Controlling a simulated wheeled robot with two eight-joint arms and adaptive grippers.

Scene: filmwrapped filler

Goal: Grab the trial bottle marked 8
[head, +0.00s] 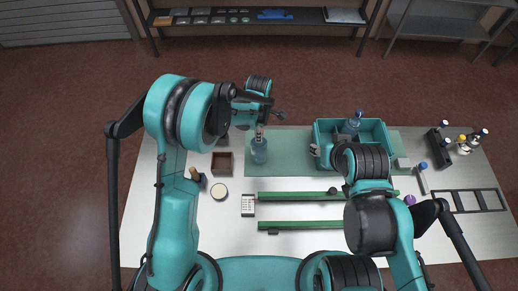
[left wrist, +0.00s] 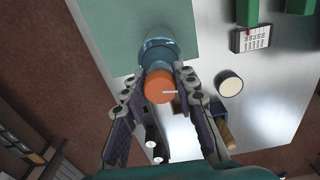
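A translucent blue bottle (head: 259,152) with an orange cap stands on the green mat left of the teal tray. It shows upright in the head view, and its cap (left wrist: 159,87) fills the middle of the left wrist view. My left gripper (head: 262,128) is above it, with fingers on both sides of the cap and the tips against the neck. The white mark on the cap is unreadable. Another bottle (head: 351,126), with a blue cap, stands in the teal tray; no number is legible. My right gripper (head: 315,151) is at the tray's left front corner, its fingers partly hidden by its arm.
The teal tray (head: 380,131) stands on the green mat (head: 293,140). A brown box (head: 222,163), a round white-topped jar (head: 219,191) and a label card (head: 248,205) are left. Green rails (head: 290,197) lie in front. Several small bottles stand at the far right.

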